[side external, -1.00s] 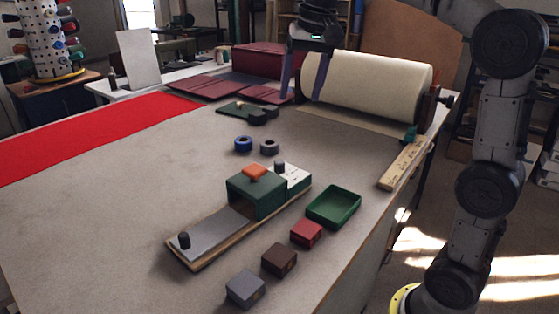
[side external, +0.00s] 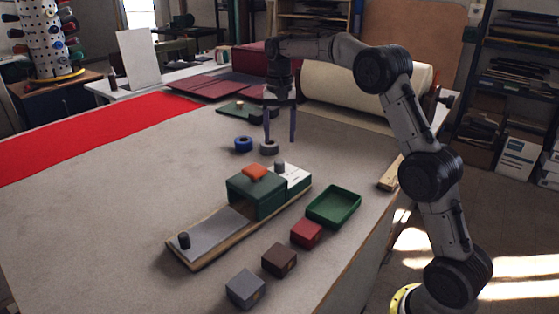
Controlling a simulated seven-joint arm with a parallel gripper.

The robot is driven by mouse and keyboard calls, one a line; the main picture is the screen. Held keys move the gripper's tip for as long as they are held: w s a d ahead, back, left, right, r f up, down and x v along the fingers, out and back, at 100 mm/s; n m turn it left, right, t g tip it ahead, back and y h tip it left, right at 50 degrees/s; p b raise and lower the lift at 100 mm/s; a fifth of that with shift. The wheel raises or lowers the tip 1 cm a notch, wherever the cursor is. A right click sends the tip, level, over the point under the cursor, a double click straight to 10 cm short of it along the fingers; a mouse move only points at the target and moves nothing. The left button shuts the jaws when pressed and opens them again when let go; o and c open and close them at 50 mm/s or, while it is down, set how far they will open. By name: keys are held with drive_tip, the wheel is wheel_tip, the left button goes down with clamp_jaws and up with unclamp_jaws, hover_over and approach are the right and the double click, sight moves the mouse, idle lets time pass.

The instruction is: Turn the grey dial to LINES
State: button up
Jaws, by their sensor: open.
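A small grey knob (side external: 280,167), which looks like the grey dial, stands on a white plate (side external: 298,177) at the far end of a wooden-edged board. Any lettering on the plate, such as LINES, is too small to read. My gripper (side external: 280,141) points down, open and empty, with its two dark fingers apart. In the picture the fingertips are above and behind the knob, on either side of a grey ring (side external: 269,148). I cannot tell their exact height. A green block (side external: 256,195) with an orange top (side external: 255,172) stands beside the plate and partly hides it.
A blue ring (side external: 243,144) lies left of the grey ring. A dark peg (side external: 184,240) stands at the board's near end. A green tray (side external: 334,207), a red block (side external: 306,233), a brown block (side external: 279,260) and a grey block (side external: 245,289) lie to the right and front.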

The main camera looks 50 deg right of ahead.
sight(280, 161)
wheel_tip(280, 161, down, 9)
drive_tip(key=shift+r, duration=0.15)
drive_tip(key=shift+c, duration=0.2)
clamp_jaws()
